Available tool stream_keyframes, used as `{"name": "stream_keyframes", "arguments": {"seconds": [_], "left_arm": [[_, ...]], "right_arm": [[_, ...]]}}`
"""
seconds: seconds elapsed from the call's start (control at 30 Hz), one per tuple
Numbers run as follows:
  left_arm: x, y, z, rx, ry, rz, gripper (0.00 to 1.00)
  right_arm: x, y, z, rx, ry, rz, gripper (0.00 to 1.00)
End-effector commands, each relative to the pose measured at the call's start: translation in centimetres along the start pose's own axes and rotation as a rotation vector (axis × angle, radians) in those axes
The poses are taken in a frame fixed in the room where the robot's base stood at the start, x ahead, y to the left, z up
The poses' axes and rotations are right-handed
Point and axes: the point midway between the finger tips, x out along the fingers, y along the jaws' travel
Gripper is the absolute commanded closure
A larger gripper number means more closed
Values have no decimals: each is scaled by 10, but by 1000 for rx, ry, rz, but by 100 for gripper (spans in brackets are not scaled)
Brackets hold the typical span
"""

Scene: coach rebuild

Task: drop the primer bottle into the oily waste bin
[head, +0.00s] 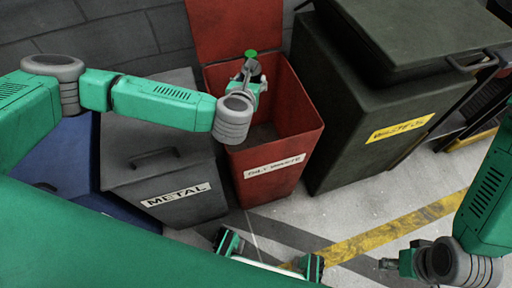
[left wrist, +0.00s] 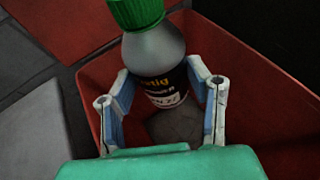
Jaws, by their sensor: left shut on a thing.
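The primer bottle, with a green cap (head: 250,54) and grey body, shows between the fingers of my left gripper (head: 247,74) in the head view. In the left wrist view the bottle (left wrist: 155,60) stands roughly upright, with a dark label partly hidden by the fingers. My left gripper (left wrist: 162,92) is shut on it. The red oily waste bin (head: 262,192) has its lid (head: 232,28) raised, and the gripper and bottle are over its opening. My right gripper (head: 392,264) is at the lower right, away from the bin; its fingers are too small to read.
A grey bin marked METAL (head: 152,178), lid closed, stands left of the red bin, with a blue bin (head: 72,150) further left. A large dark bin (head: 345,150) with a yellow label stands close on the right. The floor in front has a yellow stripe (head: 390,228).

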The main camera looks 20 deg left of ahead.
Motion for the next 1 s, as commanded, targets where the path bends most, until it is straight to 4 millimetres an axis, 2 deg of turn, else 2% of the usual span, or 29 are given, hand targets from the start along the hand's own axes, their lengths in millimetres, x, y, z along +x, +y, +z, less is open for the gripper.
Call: {"name": "stream_keyframes", "arguments": {"seconds": [0.27, 0.63, 1.0], "left_arm": [[10, 2, -14, -4, 1, 7, 95], [26, 2, -53, -3, 1, 7, 95], [27, 2, -57, -4, 0, 6, 95]], "right_arm": [[14, 0, 0, 1, 2, 1, 60], [48, 0, 2, 1, 2, 0, 60], [50, 0, 2, 1, 2, 1, 60]]}}
